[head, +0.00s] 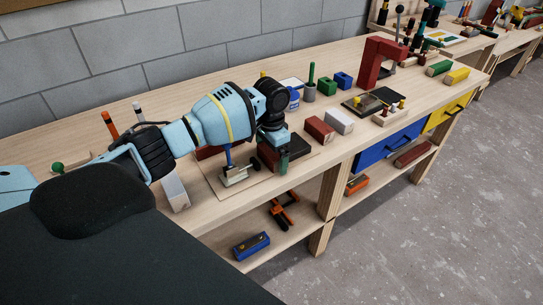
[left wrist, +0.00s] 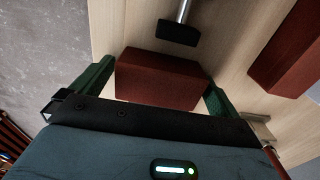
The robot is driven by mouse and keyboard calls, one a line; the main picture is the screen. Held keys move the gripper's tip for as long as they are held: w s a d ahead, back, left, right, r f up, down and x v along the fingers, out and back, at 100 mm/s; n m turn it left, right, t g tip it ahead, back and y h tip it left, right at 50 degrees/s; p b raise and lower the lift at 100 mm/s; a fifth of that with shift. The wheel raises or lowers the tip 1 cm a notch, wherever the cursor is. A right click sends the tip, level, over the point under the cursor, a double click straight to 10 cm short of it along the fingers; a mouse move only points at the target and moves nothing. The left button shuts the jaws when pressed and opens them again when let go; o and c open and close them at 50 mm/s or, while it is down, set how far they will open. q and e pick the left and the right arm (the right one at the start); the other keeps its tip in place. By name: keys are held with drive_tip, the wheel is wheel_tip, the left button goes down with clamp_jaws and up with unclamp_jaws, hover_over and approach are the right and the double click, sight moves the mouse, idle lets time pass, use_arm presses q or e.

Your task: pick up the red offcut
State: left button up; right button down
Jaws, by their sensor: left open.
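A dark red block, which I take to be the red offcut (left wrist: 158,80), lies on the pale wood between the two green fingers of my left gripper (left wrist: 155,88) in the left wrist view. The fingers are open, one on each side of the block. I cannot tell whether either touches it. In the head view my left gripper (head: 272,162) points down at the bench, and part of the red offcut (head: 266,155) shows beside the near finger. My right gripper is not in view.
A second red piece (left wrist: 290,52) and a black-ended metal rod (left wrist: 178,32) lie close by in the left wrist view. In the head view another red block (head: 319,129) and a light grey block (head: 339,121) stand to the right. The bench's front edge is near.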

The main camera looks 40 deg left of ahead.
sight(271, 153)
use_arm(q)
drive_tip(key=shift+c, duration=0.4)
drive_tip(key=c, duration=0.8)
drive_tip(key=shift+c, duration=0.2)
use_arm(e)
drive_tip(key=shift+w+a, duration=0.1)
use_arm(q)
drive_tip(key=shift+r, duration=0.15)
drive_tip(key=shift+r, duration=0.5)
drive_tip(key=r, duration=0.2)
drive_tip(key=shift+s+d+r, duration=0.2)
drive_tip(key=shift+s+r, duration=0.1)
drive_tip(key=shift+s, duration=0.05)
drive_tip(key=s+d+p, duration=0.1)
drive_tip(key=s+d, duration=0.2)
drive_tip(key=s, duration=0.3)
drive_tip(key=s+d+r+p, duration=0.1)
drive_tip(key=s+d+p, duration=0.1)
drive_tip(key=s+d, duration=0.2)
drive_tip(key=shift+s+r, duration=0.15)
drive_tip(key=shift+s, duration=1.6)
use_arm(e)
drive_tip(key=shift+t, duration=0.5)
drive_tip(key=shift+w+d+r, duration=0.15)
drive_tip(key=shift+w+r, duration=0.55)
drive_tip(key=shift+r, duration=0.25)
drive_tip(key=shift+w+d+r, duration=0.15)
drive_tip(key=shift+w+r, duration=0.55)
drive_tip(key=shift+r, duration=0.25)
